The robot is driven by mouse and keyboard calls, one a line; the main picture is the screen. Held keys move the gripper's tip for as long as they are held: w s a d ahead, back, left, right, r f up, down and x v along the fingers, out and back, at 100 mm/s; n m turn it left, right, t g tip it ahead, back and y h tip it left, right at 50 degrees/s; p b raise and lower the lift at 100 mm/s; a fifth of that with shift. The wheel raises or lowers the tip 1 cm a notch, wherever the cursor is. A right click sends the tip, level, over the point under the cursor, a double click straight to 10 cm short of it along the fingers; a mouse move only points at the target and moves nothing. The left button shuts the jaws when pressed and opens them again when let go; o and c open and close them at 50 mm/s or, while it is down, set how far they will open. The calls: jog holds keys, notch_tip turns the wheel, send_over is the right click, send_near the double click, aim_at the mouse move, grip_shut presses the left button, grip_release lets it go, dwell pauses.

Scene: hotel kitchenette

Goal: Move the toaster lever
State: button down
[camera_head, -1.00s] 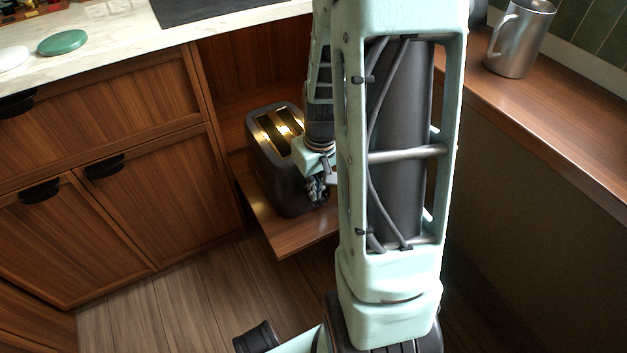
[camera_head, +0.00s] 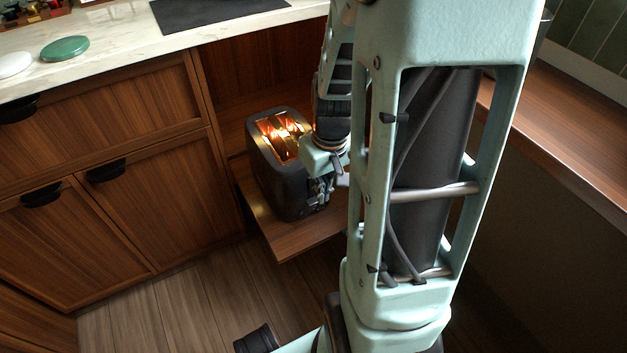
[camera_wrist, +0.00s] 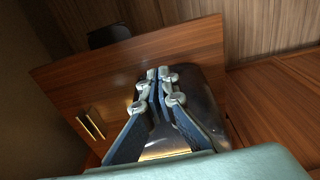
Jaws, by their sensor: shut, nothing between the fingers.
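The dark toaster (camera_head: 276,173) stands on a low wooden pull-out shelf, its two slots glowing orange inside. It also shows in the wrist view (camera_wrist: 207,103), partly behind my fingers. My gripper (camera_head: 318,195) is at the toaster's right-hand end face, low down, with its fingers shut and nothing between them. In the wrist view my gripper (camera_wrist: 157,75) points down along the toaster's end, fingertips together. The lever itself is hidden behind my gripper, so I cannot tell its position or whether I touch it.
The wooden shelf (camera_head: 290,243) has a little bare room in front of the toaster. Cabinets (camera_head: 90,130) and a marble counter (camera_head: 115,50) stand at the left. A wooden ledge (camera_head: 580,150) runs along the right.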

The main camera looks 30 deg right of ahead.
notch_tip(320, 180, up, 9)
jog(key=shift+s+f, duration=0.15)
jog(key=shift+s, duration=0.3)
